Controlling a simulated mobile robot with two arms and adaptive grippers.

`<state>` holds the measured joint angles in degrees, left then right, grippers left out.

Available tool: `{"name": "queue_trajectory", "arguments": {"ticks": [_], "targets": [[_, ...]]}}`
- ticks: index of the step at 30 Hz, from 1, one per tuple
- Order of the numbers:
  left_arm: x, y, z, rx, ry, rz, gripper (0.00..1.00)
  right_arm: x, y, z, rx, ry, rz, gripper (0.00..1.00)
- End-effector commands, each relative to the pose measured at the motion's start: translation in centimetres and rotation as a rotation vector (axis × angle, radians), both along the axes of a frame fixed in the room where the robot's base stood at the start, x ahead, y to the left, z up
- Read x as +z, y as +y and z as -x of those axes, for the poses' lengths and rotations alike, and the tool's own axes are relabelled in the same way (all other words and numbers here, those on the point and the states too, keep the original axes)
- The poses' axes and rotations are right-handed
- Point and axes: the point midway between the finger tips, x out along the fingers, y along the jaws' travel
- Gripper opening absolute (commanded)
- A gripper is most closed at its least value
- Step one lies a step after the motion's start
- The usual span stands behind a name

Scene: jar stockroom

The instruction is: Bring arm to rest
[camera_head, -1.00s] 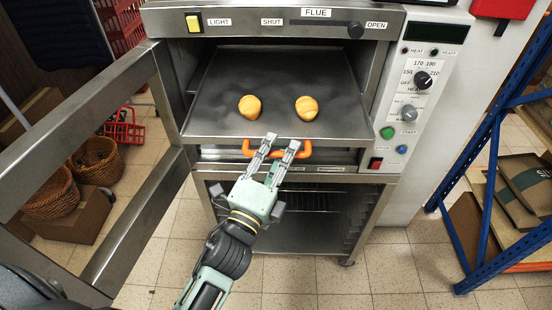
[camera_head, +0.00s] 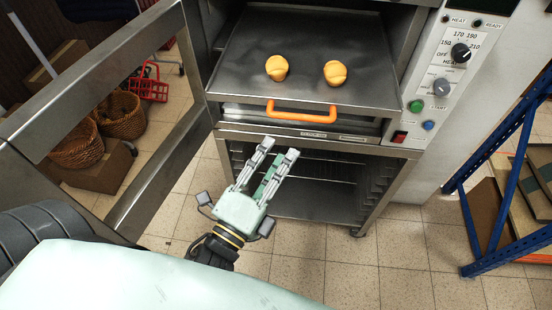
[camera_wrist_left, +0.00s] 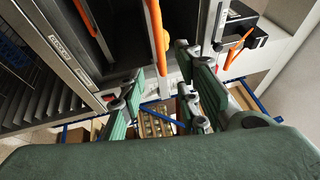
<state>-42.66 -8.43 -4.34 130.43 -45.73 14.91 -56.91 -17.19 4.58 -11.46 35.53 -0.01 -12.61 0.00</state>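My left gripper (camera_head: 280,148) is in front of the oven's lower part, below the orange handle (camera_head: 301,112) and apart from it. Its two fingers are spread with a gap and nothing between them. In the left wrist view the fingers (camera_wrist_left: 162,98) are also apart and empty. Part of my arm fills the lower left of the head view. My right gripper does not show.
Two golden buns (camera_head: 277,68) (camera_head: 335,73) rest on a grey metal plate (camera_head: 303,45) at the oven. An open metal door frame (camera_head: 160,178) stands at left. A blue rack (camera_head: 490,150) stands at right. Tiled floor is free between oven and rack.

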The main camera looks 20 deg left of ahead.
Motion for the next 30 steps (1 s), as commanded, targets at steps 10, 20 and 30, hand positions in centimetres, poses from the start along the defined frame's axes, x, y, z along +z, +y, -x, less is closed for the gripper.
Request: {"name": "queue_trajectory", "arguments": {"ticks": [10,20,30], "targets": [[0.0,0.0,0.0,0.0,0.0,0.0,0.31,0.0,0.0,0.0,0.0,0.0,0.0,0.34],[-3.8,-0.4,-0.4,-0.014,0.071,0.068,0.31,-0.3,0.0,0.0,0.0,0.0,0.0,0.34],[-27.9,-2.6,0.9,0.008,0.56,0.51,0.31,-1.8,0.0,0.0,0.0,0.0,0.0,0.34]]}}
